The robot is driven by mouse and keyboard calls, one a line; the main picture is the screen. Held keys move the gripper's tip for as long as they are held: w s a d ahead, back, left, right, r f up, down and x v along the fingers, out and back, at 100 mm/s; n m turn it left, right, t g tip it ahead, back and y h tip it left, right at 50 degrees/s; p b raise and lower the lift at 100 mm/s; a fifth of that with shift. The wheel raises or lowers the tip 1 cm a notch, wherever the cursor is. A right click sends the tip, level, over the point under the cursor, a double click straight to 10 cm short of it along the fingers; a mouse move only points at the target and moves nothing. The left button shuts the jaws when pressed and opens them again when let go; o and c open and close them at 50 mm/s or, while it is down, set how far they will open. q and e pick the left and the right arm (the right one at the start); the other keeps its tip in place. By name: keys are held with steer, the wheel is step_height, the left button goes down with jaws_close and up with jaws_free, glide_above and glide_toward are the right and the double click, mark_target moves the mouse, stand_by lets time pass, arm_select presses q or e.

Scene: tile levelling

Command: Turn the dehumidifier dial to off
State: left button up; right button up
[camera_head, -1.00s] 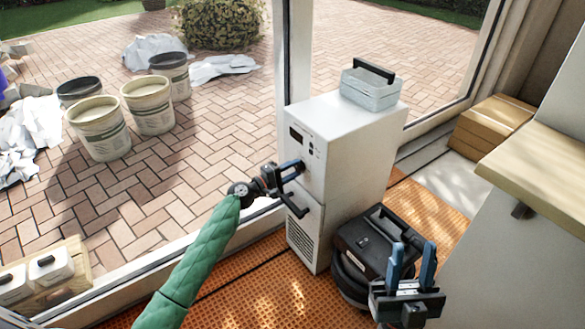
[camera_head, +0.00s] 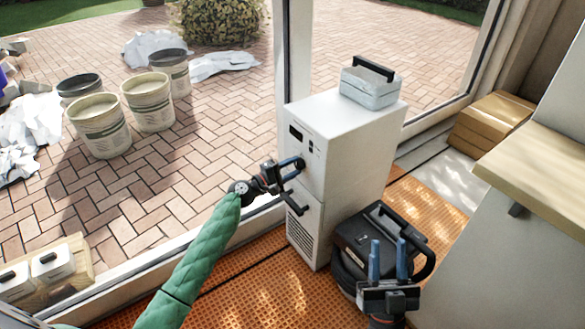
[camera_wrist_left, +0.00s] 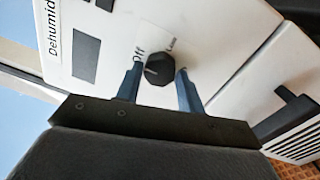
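The white dehumidifier (camera_head: 345,145) stands by the window frame. Its black dial (camera_wrist_left: 160,68) shows in the left wrist view, with a pale mark toward the left and the "Off" label (camera_wrist_left: 139,53) just above and left. A second label lies at its upper right. My left gripper (camera_head: 296,164) is at the front panel; its fingertips (camera_wrist_left: 160,74) lie on either side of the dial. I cannot tell whether they press on it. In the head view the gripper hides the dial. My right gripper (camera_head: 388,243) is open and empty, in front of the black vacuum-like machine.
The black machine (camera_head: 375,235) stands right of the dehumidifier, on orange matting (camera_head: 255,290). A grey box (camera_head: 370,88) with a black handle sits on top. A wooden counter (camera_head: 540,160) is at the right. A dark handle (camera_wrist_left: 285,115) is near the dial.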

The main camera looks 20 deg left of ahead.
arm_select(q)
steer(key=o, duration=0.3)
steer(key=shift+s+a, duration=0.1)
steer(key=shift+v, duration=3.8)
arm_select(e)
steer(key=shift+s+d+r+t, duration=0.1)
steer(key=shift+s+r+t, duration=0.1)
steer(key=shift+r, duration=0.25)
steer(key=shift+s+d+r+t, duration=0.1)
steer(key=shift+s+r+t, duration=0.1)
steer(key=shift+r, duration=0.25)
arm_select(q)
steer(key=shift+f, duration=0.1)
arm_select(e)
steer(key=shift+w+a+f, duration=0.1)
steer(key=shift+w+f, duration=0.05)
steer(key=shift+f, duration=0.1)
